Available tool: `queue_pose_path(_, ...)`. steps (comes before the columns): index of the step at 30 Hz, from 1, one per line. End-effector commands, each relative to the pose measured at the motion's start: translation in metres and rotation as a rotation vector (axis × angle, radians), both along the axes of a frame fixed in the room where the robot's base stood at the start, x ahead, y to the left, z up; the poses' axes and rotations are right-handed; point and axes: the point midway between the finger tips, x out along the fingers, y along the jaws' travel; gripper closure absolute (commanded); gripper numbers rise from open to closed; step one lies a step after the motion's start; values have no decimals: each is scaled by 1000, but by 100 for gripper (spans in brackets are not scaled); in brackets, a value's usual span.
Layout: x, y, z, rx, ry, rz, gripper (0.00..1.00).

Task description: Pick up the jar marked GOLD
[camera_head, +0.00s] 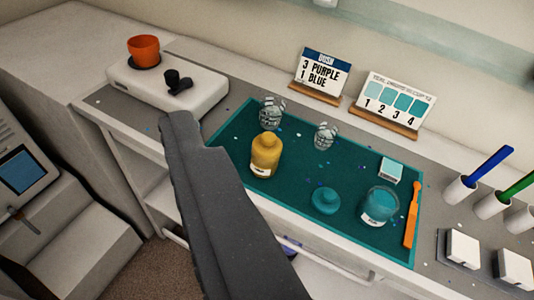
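A gold-yellow jar (265,157) with a rounded top and a small white label stands upright on the green mat (235,130). The label is too small to read. My gripper (188,135) shows as a long dark grey shape rising from the bottom centre, its tip to the left of the gold jar in the picture. I see clear background between the tip and the jar. Only one dark side of the gripper shows, so I cannot tell its opening.
A teal jar (380,206), teal lid (326,201), small box (390,170), orange stick (411,215) and two grey patterned pieces (271,113) (324,136) share the mat. A white device (207,92) bears an orange cup (144,50). Signs (320,74) (393,103) stand behind.

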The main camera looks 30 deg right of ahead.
Motion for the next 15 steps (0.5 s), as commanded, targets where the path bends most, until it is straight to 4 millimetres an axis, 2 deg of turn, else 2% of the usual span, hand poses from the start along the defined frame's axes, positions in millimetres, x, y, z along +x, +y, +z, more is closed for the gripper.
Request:
queue_pose_path(2,10,0,-9,-82,27,-8,20)
queue_pose_path(5,35,0,-35,-312,103,-17,20)
queue_pose_path(8,66,-7,-73,-667,225,-3,20)
queue_pose_path(9,78,-12,-93,-831,292,17,20)
queue_pose_path(12,100,-27,-140,-1245,464,99,20)
queue_pose_path(15,115,-45,-181,-1638,640,229,20)
